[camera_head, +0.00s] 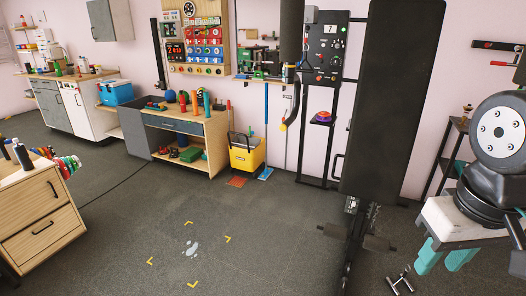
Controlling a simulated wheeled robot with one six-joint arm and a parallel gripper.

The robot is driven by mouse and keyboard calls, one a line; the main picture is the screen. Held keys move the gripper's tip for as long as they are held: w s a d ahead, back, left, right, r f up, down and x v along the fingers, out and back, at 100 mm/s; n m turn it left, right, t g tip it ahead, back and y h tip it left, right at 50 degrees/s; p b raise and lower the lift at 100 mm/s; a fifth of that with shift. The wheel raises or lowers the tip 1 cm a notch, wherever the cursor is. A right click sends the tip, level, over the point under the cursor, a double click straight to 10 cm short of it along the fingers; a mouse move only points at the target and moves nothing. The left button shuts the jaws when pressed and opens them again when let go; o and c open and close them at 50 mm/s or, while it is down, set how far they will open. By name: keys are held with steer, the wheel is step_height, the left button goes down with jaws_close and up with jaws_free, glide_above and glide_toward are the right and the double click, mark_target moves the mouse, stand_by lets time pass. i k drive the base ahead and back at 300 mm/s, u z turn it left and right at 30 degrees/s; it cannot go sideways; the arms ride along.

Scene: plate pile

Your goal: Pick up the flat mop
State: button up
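The flat mop (266,173) seems to be the one with the flat blue head on the floor right of a yellow bucket. Its thin handle rises upright against the wall. A second tool with a flat reddish-orange head (236,181) stands left of it, in front of the bucket. My gripper (443,262), with a pale body and teal fingers, is at the lower right. The fingers hang down with a gap and nothing between them. It is far from the mop, well to its right and nearer the camera.
The yellow bucket (247,156) stands beside the wooden workbench (184,118). A wooden drawer cabinet (42,222) is at the left front. A pale puddle (191,248) lies between yellow floor marks. The grey floor in the middle is otherwise open. A small metal object (401,280) lies near my gripper.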

mark_target(264, 176)
steer(key=u, duration=0.55)
steer(key=k, duration=0.65)
steer(key=u, duration=0.55)
steer(key=i, duration=1.65)
steer(key=z, duration=0.35)
steer(key=i, duration=2.5)
steer(key=z, duration=0.8)
steer(key=i, duration=2.25)
steer(key=z, duration=0.3)
